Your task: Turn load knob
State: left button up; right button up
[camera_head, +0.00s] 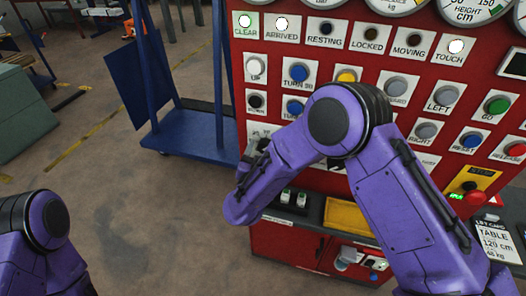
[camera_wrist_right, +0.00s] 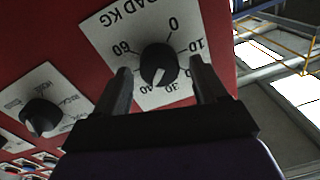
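The load knob (camera_wrist_right: 160,64) is a round black knob on a white plate (camera_wrist_right: 112,27) marked LOAD KG, which appears upside down in the right wrist view. Its pale pointer mark faces between 30 and 40 on the scale. My right gripper (camera_wrist_right: 160,70) is open, with one finger on each side of the knob and a visible gap to it on both sides. In the head view, my purple right arm reaches the red panel and hides most of this knob area. My left arm shows at the lower left; its gripper is out of view.
A second black knob (camera_wrist_right: 40,115) sits beside the load plate. The red panel (camera_head: 285,72) carries several buttons, including a blue one (camera_head: 298,73), and lamps above. A red button (camera_head: 474,198) sits at the lower right. A blue trolley (camera_head: 190,133) stands left on open floor.

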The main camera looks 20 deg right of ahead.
jog(key=c, duration=0.9)
jog(key=shift+c, duration=0.2)
jog(key=shift+m, duration=0.3)
jog(key=shift+f+m+b, duration=0.15)
jog(key=shift+m+b, duration=0.6)
jog(key=shift+m, duration=0.15)
jog(key=shift+d+m+b, duration=0.1)
jog(key=shift+m+b, duration=0.85)
jog(key=shift+m, duration=0.75)
